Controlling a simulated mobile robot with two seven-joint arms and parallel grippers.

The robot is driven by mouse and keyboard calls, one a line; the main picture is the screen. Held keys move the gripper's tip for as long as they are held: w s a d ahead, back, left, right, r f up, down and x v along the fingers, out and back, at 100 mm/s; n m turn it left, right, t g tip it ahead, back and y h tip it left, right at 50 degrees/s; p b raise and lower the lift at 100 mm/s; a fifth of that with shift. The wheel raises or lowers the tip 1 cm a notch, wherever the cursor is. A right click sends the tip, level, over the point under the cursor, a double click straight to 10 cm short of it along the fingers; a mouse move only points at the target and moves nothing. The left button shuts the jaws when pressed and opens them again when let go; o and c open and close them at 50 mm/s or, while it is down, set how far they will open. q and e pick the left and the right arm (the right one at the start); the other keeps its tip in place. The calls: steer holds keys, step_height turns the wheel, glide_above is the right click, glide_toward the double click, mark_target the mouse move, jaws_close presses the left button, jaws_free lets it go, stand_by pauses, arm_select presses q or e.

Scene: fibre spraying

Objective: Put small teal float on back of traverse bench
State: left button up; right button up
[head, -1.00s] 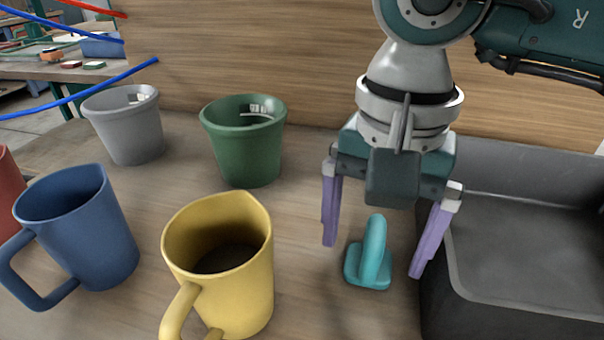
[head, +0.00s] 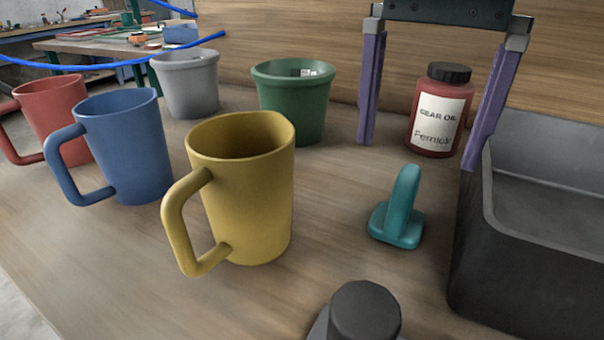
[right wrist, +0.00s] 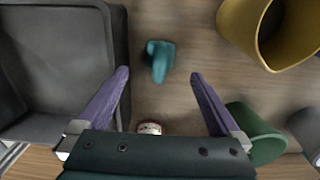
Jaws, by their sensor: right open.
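The small teal float (head: 398,222) stands on the wooden bench top (head: 330,245), left of the dark grey bin. It has a flat base and an upright rounded fin. It also shows in the right wrist view (right wrist: 158,62), close to the line between the fingertips. My right gripper (head: 420,152) is open and empty, its two purple fingers pointing down. In the head view the fingers show above and behind the float, apart from it. My left gripper is not in view.
The dark grey bin (head: 465,255) stands at right. A red gear oil bottle (head: 436,140) stands behind the float. Yellow (head: 255,210), blue (head: 130,150) and red (head: 62,115) mugs and green (head: 295,110) and grey (head: 190,85) pots stand left. A dark cylinder (head: 362,310) is in front.

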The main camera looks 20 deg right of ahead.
mark_target(407, 171)
step_height(407, 171, down, 4)
steer(key=shift+w+r, duration=0.15)
steer(key=shift+r, duration=0.1)
steer(key=f, duration=0.5)
steer(key=shift+d+f, duration=0.2)
steer(key=shift+d, duration=0.05)
steer(key=shift+r, duration=0.1)
jaws_close()
